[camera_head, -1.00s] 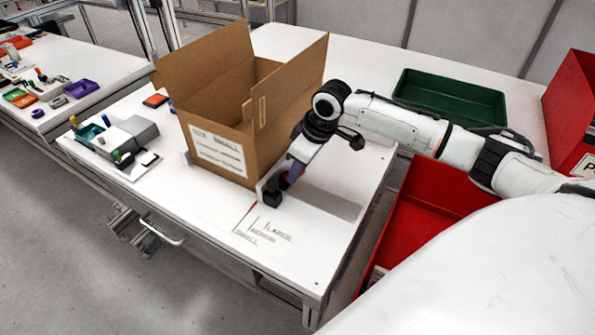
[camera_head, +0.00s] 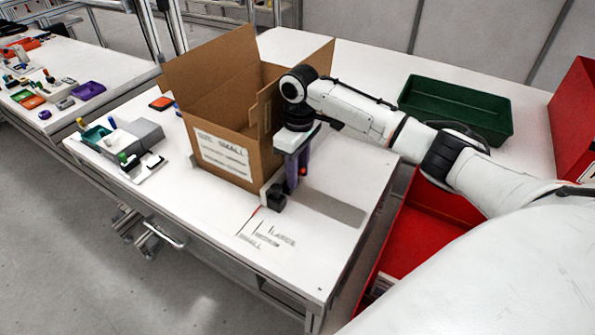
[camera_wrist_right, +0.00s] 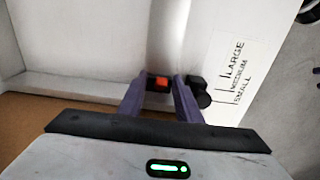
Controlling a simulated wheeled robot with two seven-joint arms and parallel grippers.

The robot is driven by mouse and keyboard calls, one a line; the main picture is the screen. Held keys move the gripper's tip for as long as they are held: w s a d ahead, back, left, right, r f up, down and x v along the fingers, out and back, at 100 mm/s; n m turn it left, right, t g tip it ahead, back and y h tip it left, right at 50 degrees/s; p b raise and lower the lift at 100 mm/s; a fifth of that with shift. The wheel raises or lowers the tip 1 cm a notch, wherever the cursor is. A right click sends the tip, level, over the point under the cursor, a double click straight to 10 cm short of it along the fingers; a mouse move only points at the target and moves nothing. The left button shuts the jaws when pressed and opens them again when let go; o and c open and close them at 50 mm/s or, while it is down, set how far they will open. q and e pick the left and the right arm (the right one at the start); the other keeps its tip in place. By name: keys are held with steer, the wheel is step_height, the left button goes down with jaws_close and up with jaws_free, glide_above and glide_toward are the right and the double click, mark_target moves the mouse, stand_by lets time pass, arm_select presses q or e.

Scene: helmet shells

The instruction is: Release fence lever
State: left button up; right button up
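The fence lever, a small black part with an orange-red face (camera_wrist_right: 158,83), shows between my finger tips in the right wrist view. A black knob (camera_wrist_right: 203,98) is just right of it, and in the head view a black block (camera_head: 276,197) stands at the fence's front end. The white fence (camera_wrist_right: 72,86) runs along the box side. My right gripper (camera_wrist_right: 160,84) is open, its two purple fingers on either side of the lever with no clear grip. In the head view the right gripper (camera_head: 291,188) points down beside the box; its tips are partly hidden. My left gripper is out of view.
An open cardboard box (camera_head: 222,157) marked SMALL stands left of my right gripper. A size label (camera_head: 267,236) reading LARGE, MEDIUM, SMALL lies in front. A green tray (camera_head: 455,108) and red bins (camera_head: 425,238) are to the right. The front right tabletop is clear.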

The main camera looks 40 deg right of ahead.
step_height(320, 180, up, 10)
steer(key=shift+r, duration=0.15)
stand_by(0.5)
steer(key=shift+c, duration=0.4)
